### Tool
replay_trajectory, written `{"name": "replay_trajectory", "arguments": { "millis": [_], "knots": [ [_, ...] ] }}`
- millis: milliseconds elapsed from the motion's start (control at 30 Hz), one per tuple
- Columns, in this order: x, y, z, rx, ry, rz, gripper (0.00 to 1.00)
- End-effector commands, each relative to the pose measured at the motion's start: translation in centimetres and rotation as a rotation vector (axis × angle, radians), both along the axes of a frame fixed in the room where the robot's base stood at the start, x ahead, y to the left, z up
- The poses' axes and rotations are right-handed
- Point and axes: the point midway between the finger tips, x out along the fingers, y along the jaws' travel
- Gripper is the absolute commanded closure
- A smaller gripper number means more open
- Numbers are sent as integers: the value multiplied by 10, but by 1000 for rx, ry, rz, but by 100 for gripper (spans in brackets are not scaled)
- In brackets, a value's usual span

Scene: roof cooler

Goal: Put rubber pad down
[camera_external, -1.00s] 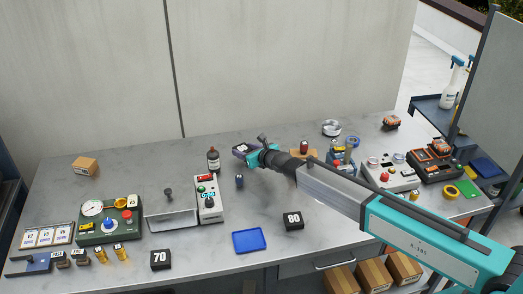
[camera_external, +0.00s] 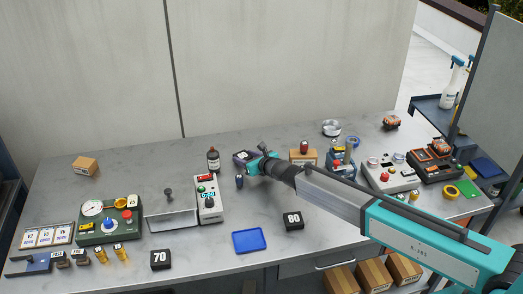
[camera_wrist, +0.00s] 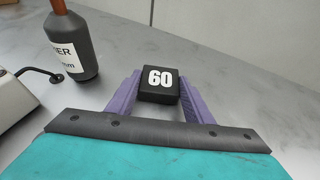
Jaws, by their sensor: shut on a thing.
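A black rubber pad marked 60 (camera_wrist: 158,84) sits between the purple fingers of my gripper (camera_wrist: 156,92) in the wrist view. My gripper is shut on it. In the external view my gripper (camera_external: 245,157) is low over the back middle of the bench, right of the dark bottle. I cannot tell whether the pad touches the bench top. Two similar black pads lie on the bench: one marked 80 (camera_external: 293,221) and one marked 70 (camera_external: 160,260), nearer the front edge.
A dark bottle (camera_external: 213,160) stands left of my gripper, behind a white control box (camera_external: 208,197). A blue tray (camera_external: 249,240) lies at the front. A cardboard box (camera_external: 303,157) stands to the right.

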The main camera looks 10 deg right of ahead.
Motion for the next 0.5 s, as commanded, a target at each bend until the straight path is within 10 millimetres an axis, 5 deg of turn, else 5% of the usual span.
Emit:
{"name": "replay_trajectory", "arguments": {
  "millis": [33, 67, 167, 500],
  "knots": [
    [0, 0, -1, -1, 0, 0, 78],
    [0, 0, -2, -1, 0, 0, 52],
    [0, 0, -1, -1, 0, 0, 35],
    [0, 0, 0, 0, 0, 0, 35]
  ]
}}
